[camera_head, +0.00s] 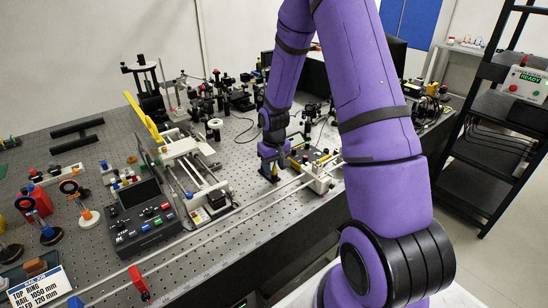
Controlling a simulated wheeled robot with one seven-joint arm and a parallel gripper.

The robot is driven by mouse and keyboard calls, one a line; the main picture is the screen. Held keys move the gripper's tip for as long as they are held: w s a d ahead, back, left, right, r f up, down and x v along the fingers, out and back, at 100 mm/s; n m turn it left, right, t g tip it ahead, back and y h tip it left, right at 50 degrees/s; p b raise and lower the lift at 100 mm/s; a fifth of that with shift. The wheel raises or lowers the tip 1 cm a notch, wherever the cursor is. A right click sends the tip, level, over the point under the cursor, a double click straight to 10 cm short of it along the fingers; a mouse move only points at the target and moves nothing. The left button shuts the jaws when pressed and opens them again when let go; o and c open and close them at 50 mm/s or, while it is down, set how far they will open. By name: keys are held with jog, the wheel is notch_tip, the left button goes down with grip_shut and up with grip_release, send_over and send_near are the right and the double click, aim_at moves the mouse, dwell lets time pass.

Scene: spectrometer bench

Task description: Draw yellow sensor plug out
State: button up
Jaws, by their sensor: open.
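My gripper (270,173) points down at the end of my purple arm, low over the front part of the perforated bench. It is small in this view, and its fingers are open. A small yellow piece (275,171) shows right at the fingertips. It may be the yellow sensor plug, but it is too small to be sure. I cannot tell whether the fingers touch it, and its socket is not clear. A pale block (318,180) on the front rail stands just right of the gripper.
A long rail (215,229) runs along the bench's front edge, with a red clamp (139,283) on it. A dark control box (142,212) with coloured buttons stands left, beside a pale slide stage (186,160). Optics crowd the back. A black rack (495,140) stands right.

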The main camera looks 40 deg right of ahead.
jog(key=shift+f, duration=0.35)
grip_shut()
jog(key=shift+r, duration=0.15)
jog(key=shift+r, duration=1.5)
